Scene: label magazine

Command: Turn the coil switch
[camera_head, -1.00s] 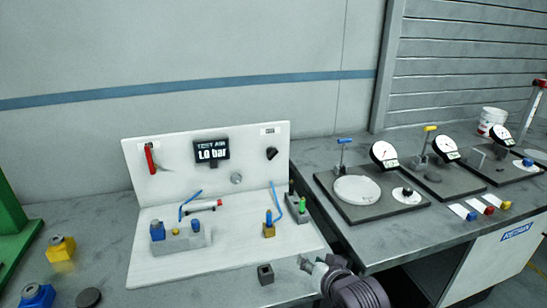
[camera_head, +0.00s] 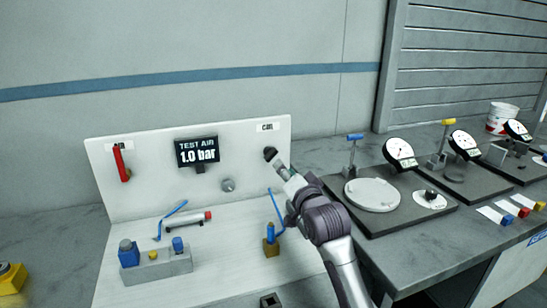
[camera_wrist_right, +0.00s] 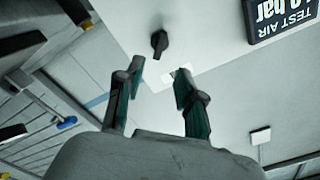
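The coil switch (camera_head: 269,153) is a small black knob on the upright white panel (camera_head: 240,143), under a small printed label (camera_head: 268,127). My right gripper (camera_head: 279,168) reaches up to the panel just below and right of the knob in the head view. The wrist view shows the knob (camera_wrist_right: 159,44) ahead of the right gripper (camera_wrist_right: 157,83), roughly in line with the gap between its two green-padded fingers. The fingers are apart with nothing between them. The knob appears beyond the fingertips; contact is not visible. My left gripper is not in view.
A display (camera_head: 198,151) reading 1.0 bar and a red lever (camera_head: 122,162) are on the panel. A grey block (camera_head: 156,264) with blue parts and a blue-handled fitting (camera_head: 271,241) stand below. Dial gauges (camera_head: 400,153) stand on the right bench.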

